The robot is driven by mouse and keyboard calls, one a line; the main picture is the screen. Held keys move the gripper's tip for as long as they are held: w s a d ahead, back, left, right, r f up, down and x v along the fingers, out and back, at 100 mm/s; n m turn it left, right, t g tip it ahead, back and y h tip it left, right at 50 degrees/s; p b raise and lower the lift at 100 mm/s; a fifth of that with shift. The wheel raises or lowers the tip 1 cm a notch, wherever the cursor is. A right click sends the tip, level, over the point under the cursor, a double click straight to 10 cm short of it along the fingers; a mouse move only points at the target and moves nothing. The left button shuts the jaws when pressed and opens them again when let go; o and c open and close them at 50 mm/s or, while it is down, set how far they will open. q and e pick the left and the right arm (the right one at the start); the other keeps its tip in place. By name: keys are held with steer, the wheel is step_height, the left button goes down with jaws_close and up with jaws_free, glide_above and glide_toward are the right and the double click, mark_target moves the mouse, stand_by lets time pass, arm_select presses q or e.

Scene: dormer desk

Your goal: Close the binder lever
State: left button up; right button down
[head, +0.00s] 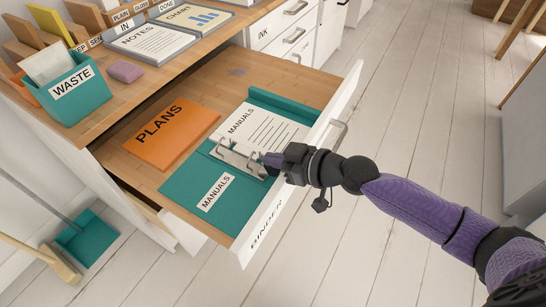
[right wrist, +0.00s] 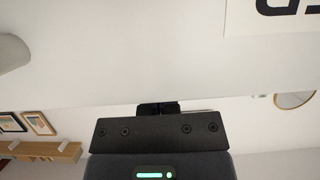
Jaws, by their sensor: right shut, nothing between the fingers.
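The teal binder (head: 187,192) lies open in the pulled-out drawer, with a MANUALS label on its near cover and lined white pages (head: 262,132) on its far part. Its metal ring mechanism (head: 236,157) shows across the middle. My right gripper (head: 269,163) is shut and empty, with its tips at the right end of the mechanism. I cannot tell whether they touch it, and they partly hide that end. In the right wrist view, my dark fingertips (right wrist: 158,108) are together in front of a white surface. My left gripper is not in view.
The drawer front (head: 262,222) marked BINDER stands as a white wall under my right arm. An orange PLANS folder (head: 160,132) lies left of the binder. The desktop holds a teal WASTE bin (head: 72,91), a purple block (head: 125,71) and notebooks. Open floor lies to the right.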

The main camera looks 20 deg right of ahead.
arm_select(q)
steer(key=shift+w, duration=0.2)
arm_select(e)
steer(key=shift+s+d, duration=0.1)
steer(key=shift+s, duration=0.05)
steer(key=shift+s+d, duration=0.4)
steer(key=shift+s, duration=0.1)
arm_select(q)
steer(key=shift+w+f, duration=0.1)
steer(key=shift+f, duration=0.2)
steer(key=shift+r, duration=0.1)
arm_select(e)
steer(key=shift+r, duration=0.1)
